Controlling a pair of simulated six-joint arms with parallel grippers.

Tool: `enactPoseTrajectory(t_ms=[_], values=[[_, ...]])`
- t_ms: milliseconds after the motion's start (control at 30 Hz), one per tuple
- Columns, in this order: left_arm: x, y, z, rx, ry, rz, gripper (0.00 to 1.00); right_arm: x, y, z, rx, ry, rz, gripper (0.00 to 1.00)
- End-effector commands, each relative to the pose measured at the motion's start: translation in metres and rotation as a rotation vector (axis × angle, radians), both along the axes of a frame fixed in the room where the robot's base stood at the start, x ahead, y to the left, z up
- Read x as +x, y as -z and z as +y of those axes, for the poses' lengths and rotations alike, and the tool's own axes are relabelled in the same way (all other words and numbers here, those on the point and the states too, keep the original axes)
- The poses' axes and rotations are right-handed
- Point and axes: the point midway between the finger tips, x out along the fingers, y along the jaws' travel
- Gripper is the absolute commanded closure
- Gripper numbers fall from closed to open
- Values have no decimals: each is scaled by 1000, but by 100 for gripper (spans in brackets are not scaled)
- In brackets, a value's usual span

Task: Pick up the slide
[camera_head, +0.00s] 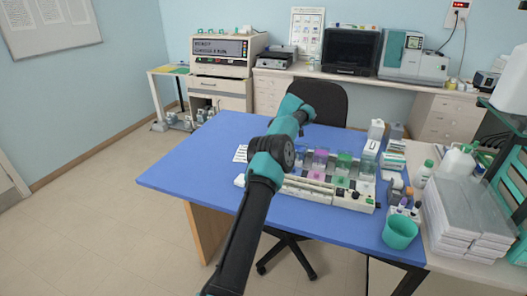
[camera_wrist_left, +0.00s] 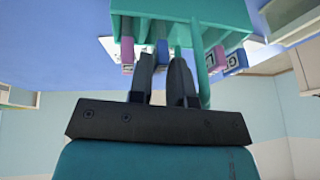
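In the left wrist view my left gripper (camera_wrist_left: 164,62) has its two dark fingers apart, with a narrow gap between them. A slide with a blue end (camera_wrist_left: 162,50) shows at the gap, in line with the fingertips; I cannot tell whether they touch it. A slide with a pink end (camera_wrist_left: 127,53) is to its left. Another pink-ended slide and a blue-ended one (camera_wrist_left: 235,62) with a letter are to the right. A teal rack (camera_wrist_left: 195,18) is around these slides. In the head view my left arm hides its gripper and the rack. My right gripper is not in view.
On the blue table (camera_head: 200,160), staining jars with coloured liquid (camera_head: 344,160) and a white tray (camera_head: 330,192) stand right of my arm. Bottles, boxes and a teal cup (camera_head: 400,233) are further right. The table's left side is clear.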

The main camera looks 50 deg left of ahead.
Motion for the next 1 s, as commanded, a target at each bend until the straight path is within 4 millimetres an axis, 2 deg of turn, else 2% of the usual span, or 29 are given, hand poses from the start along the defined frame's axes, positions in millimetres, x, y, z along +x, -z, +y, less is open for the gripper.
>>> enactPoseTrajectory(t_ms=[400,600,1000], values=[[0,0,0,0,0,0,82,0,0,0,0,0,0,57],[0,0,0,0,0,0,100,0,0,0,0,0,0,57],[0,0,0,0,0,0,100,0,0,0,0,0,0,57]])
